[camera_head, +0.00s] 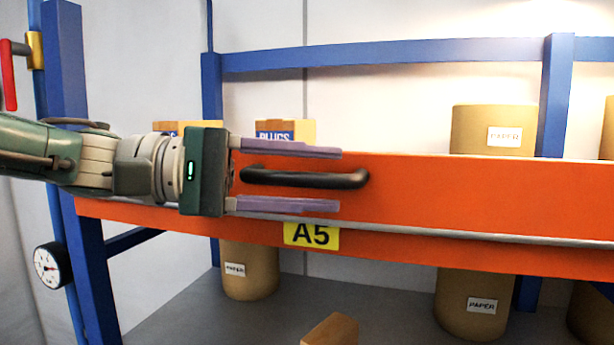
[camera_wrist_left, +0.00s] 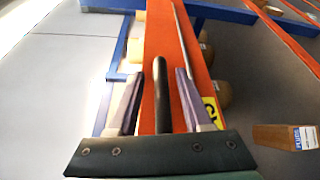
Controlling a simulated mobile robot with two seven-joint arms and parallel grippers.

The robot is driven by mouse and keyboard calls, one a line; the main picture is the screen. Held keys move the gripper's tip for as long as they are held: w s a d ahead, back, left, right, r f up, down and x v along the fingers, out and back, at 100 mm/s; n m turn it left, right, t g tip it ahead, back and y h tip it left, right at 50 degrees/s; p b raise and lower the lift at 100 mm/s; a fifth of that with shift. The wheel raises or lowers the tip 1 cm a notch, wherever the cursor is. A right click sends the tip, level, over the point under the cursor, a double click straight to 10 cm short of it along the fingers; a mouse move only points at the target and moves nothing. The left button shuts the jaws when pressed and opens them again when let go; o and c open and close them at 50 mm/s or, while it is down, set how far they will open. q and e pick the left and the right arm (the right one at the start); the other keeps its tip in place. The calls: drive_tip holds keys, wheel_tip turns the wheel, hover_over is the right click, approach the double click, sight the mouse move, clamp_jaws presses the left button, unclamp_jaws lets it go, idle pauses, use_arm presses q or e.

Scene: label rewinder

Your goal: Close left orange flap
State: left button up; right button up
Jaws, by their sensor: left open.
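The orange flap (camera_head: 440,195) is a long panel across the shelf front, with a black bar handle (camera_head: 310,180) near its left end. My left gripper (camera_head: 339,181) comes in from the left and is open. In the head view one purple-grey finger lies above the handle and the other below it. In the left wrist view the handle (camera_wrist_left: 162,95) runs between the two fingers of the left gripper (camera_wrist_left: 162,100), with a gap on each side. The flap (camera_wrist_left: 172,45) also shows there. My right gripper is not in view.
Blue posts (camera_head: 70,130) and a blue upper rail (camera_head: 400,52) frame the shelf. A yellow A5 label (camera_head: 311,235) is on the orange beam below the flap. Paper rolls (camera_head: 494,130) and boxes stand behind and below. A gauge (camera_head: 49,265) is on the left post.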

use_arm(q)
drive_tip(key=a+b, duration=0.3)
drive_tip(key=a, duration=0.7)
drive_tip(key=shift+s+r, duration=0.35)
drive_tip(key=shift+r, duration=0.05)
